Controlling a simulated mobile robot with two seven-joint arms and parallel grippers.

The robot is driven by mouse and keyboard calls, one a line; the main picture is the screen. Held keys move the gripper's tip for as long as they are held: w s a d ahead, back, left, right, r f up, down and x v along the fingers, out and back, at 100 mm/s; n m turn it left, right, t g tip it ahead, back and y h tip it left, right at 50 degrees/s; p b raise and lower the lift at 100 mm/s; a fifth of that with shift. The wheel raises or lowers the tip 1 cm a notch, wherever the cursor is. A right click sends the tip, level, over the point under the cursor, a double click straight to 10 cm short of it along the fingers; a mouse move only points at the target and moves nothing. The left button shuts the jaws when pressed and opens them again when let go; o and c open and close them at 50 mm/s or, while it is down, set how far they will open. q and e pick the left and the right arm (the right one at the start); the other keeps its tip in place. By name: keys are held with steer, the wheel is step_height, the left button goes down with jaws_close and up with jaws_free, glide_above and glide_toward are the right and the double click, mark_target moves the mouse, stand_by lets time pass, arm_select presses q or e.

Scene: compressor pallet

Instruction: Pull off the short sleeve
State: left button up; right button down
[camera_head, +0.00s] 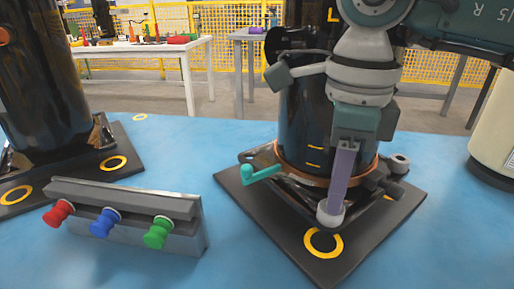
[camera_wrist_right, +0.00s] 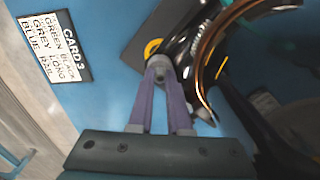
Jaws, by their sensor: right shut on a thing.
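My right gripper (camera_head: 338,198) reaches down in front of the dark compressor (camera_head: 305,125). Its purple fingers are shut on a short light-grey sleeve (camera_head: 332,214) at the front corner of the compressor's base. In the right wrist view the two fingers (camera_wrist_right: 160,84) close on the grey sleeve (camera_wrist_right: 158,66), which has a dark hole in its end. The fingers partly cover the sleeve, and I cannot tell whether it is still seated. My left gripper is not in view.
A grey rack (camera_head: 150,201) with red, blue and green knobs stands at left. A teal handle (camera_head: 260,175) juts from the compressor. A second dark compressor (camera_head: 40,80) stands at far left, a cream cylinder (camera_head: 496,125) at right. A printed card (camera_wrist_right: 54,46) lies on the blue surface.

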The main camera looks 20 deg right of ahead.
steer(key=shift+r, duration=0.1)
steer(key=shift+r+p, duration=1.35)
steer(key=shift+r, duration=0.2)
steer(key=shift+r+p, duration=1.05)
steer(key=shift+r, duration=0.3)
